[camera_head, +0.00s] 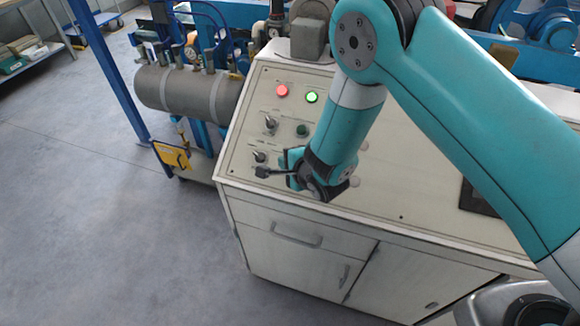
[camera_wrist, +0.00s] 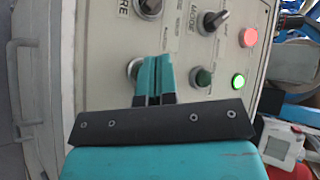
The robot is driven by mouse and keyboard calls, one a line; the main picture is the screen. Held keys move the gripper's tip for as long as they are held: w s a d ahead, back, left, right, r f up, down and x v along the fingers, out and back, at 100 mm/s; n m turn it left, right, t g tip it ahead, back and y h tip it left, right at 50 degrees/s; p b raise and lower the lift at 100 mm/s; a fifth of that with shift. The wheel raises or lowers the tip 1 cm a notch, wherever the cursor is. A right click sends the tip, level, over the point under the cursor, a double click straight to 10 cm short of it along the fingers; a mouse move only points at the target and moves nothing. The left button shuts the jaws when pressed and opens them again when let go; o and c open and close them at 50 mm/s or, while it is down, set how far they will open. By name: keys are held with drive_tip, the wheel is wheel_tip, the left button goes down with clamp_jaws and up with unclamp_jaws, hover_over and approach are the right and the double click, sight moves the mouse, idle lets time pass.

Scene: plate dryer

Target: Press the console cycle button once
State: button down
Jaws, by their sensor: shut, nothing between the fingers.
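The console (camera_head: 420,170) has a sloped, pale panel with lamps, knobs and buttons. A dark green button (camera_head: 302,130) is uncovered; it also shows in the wrist view (camera_wrist: 203,77). A second round button (camera_wrist: 133,69) has a metal rim and is partly hidden behind my fingers. I cannot read which is the cycle button. My gripper (camera_head: 290,159) is low over the panel's left part, right of the lower knob. Its teal fingers (camera_wrist: 155,62) are shut and empty, with their tips in front of the partly hidden button. I cannot tell whether they touch it.
A red lamp (camera_head: 282,90) and a green lamp (camera_head: 312,97) are lit. Two black knobs, an upper one (camera_head: 270,122) and a lower one (camera_head: 259,157), stand up close to the gripper. A grey tank (camera_head: 190,92) stands left.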

drive_tip(key=shift+w+d+f+b, duration=0.15)
drive_tip(key=shift+w+f+b, duration=0.25)
drive_tip(key=shift+f, duration=0.3)
drive_tip(key=shift+f, duration=0.1)
idle(1.5)
drive_tip(key=shift+w+f+b, duration=0.15)
drive_tip(key=shift+f+b, duration=0.1)
drive_tip(key=shift+b, duration=0.25)
drive_tip(key=shift+w+d+f+b, duration=0.15)
drive_tip(key=shift+w+f+b, duration=0.05)
drive_tip(key=shift+f+b, duration=0.25)
idle(0.5)
drive_tip(key=shift+r, duration=0.15)
drive_tip(key=shift+s+r+p, duration=0.35)
drive_tip(key=shift+s+r, duration=0.05)
drive_tip(key=shift+r, duration=0.25)
